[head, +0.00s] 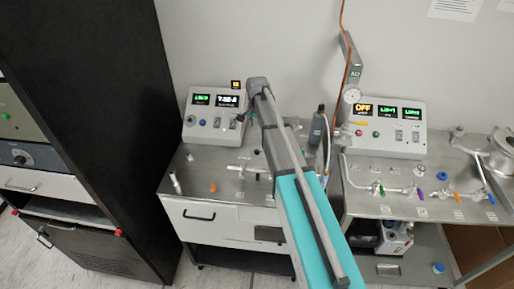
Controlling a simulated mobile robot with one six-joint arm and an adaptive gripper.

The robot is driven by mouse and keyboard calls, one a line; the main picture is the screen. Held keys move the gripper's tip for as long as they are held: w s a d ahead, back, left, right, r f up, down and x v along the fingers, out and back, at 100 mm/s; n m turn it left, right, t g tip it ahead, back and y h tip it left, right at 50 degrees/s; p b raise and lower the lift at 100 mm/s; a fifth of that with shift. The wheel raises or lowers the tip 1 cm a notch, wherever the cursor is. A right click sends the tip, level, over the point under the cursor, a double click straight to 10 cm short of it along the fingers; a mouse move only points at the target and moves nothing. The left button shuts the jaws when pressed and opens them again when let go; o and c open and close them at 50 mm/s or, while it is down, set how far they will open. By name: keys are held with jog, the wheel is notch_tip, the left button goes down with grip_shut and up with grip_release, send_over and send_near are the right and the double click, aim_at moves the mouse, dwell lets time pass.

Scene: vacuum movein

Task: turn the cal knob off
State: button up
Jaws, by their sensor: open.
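No label reading "cal" is legible, so I cannot tell which control is the cal knob. My arm rises from the bottom of the head view and bends at a grey joint above the bench. My gripper (240,117) shows small and dark in front of the right side of the left box's face. It is open with nothing visible in it. My arm hides part of the bench behind it.
A right control box (391,139) with an "OFF" display stands on a second bench. A black cabinet (105,90) stands at left. Small fittings (248,168) lie on the left bench.

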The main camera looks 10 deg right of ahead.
aim_at(257, 150)
jog(key=shift+f, duration=0.2)
notch_tip(257, 150, down, 14)
jog(key=b, duration=1.3)
jog(key=shift+r+b, duration=0.25)
jog(key=shift+b, duration=0.15)
jog(key=shift+c, duration=0.3)
grip_shut()
